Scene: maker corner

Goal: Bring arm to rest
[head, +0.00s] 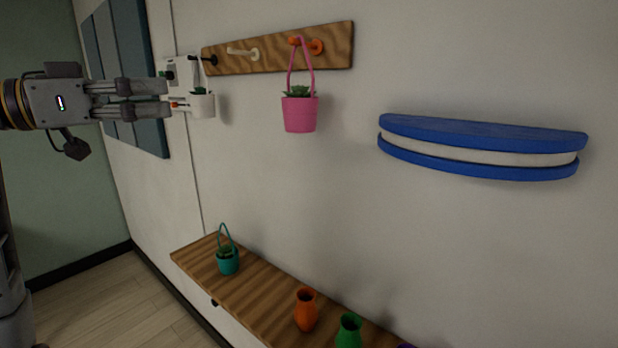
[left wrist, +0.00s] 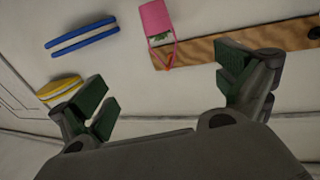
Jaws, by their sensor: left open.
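My left gripper (head: 165,96) reaches in from the left in the head view, open and with nothing between its fingers. In the left wrist view its two green-padded fingers (left wrist: 165,85) stand wide apart. A white pot (head: 203,106) with a plant shows just beyond the fingertips, partly hidden by them; I cannot tell whether they touch. A pink pot (head: 299,115) hangs by its strap from the wooden peg rail (head: 335,45), and it also shows in the left wrist view (left wrist: 155,18). My right gripper is not in view.
A blue and white half-round shelf (head: 480,148) sticks out from the wall at right. A striped wooden shelf (head: 262,288) below holds a teal pot (head: 228,264), an orange vase (head: 306,312) and a green vase (head: 348,332). Blue panels (head: 150,125) hang behind my gripper.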

